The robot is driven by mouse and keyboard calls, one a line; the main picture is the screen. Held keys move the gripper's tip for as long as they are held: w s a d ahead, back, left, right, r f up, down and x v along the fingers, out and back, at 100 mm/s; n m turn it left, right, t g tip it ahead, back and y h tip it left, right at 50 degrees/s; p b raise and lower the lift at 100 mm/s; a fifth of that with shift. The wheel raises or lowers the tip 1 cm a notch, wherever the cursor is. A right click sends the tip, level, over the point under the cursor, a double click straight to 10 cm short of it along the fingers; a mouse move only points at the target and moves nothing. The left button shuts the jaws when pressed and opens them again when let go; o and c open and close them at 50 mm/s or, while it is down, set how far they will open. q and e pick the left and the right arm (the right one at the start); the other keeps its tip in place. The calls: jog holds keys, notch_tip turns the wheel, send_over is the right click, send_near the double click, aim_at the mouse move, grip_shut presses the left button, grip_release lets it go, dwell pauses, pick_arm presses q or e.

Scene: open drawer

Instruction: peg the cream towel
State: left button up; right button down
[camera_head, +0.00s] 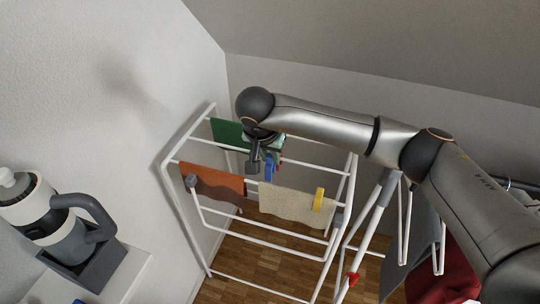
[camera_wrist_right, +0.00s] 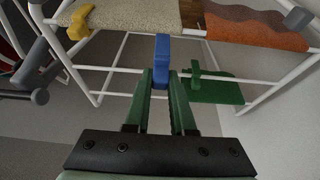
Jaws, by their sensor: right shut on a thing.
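The cream towel (camera_head: 290,203) hangs over a front bar of the white drying rack. A yellow peg (camera_head: 318,199) sits on its right part in the head view. The towel also shows at the top of the right wrist view (camera_wrist_right: 128,14), with the yellow peg (camera_wrist_right: 80,22) on it. My right gripper (camera_wrist_right: 161,85) is shut on a blue peg (camera_wrist_right: 162,55). In the head view the blue peg (camera_head: 268,168) is by the towel's upper left corner; I cannot tell whether it touches the towel. My left gripper is not in view.
An orange-brown towel (camera_head: 212,187) hangs left of the cream one. A green towel (camera_head: 230,134) hangs on a bar behind, with a green peg (camera_wrist_right: 195,75) on it. A grey appliance with a handle (camera_head: 70,235) stands at left. Red cloth (camera_head: 445,275) is at lower right.

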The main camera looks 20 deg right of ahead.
aim_at(269, 172)
jog(key=shift+f+b, duration=3.35)
jog(key=shift+f, duration=0.45)
jog(key=c, duration=0.7)
grip_release()
jog(key=shift+r, duration=0.15)
